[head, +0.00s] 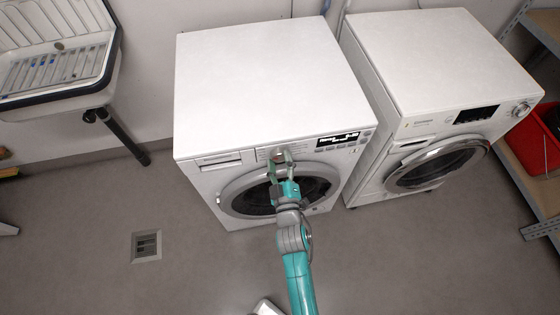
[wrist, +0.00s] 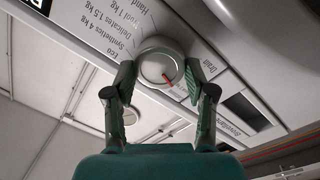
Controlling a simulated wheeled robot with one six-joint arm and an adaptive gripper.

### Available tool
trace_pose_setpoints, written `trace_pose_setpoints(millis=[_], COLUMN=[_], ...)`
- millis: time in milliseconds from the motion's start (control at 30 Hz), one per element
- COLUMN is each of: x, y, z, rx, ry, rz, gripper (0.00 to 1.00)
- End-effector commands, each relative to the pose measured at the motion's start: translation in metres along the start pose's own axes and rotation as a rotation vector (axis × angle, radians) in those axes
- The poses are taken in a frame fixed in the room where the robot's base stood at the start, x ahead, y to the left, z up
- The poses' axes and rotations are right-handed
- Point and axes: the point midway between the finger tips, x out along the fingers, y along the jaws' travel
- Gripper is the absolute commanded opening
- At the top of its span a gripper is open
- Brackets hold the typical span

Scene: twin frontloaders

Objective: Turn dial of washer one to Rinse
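Washer one (head: 260,75) is the left white frontloader, and its round door is partly hidden behind my arm. Its dial (wrist: 160,62) is a round silver-white knob with a red mark on its rim, towards the lower right in the wrist view. Printed programme labels (wrist: 108,42) such as Synthetics, Delicates and Drain run around it. I cannot read a Rinse label. My gripper (wrist: 158,76) is at the panel, its two fingers spread on either side of the dial. I cannot tell whether they touch it. In the head view my gripper (head: 280,160) covers much of the dial.
A second white frontloader (head: 430,60) stands close on the right. A shelf with a red bin (head: 535,140) is at the far right. A sink (head: 55,50) is at the upper left. Grey floor with a drain grate (head: 146,245) is clear at the front left.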

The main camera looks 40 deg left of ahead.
Motion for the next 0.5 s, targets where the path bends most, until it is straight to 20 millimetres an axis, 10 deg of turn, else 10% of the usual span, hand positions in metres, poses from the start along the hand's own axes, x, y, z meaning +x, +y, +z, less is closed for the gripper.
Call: trace_pose_setpoints(millis=[500], x=[-0.0071], y=[-0.0008], z=[0.0011], rx=[0.001], ry=[-0.002], rz=[-0.001], gripper=[0.79])
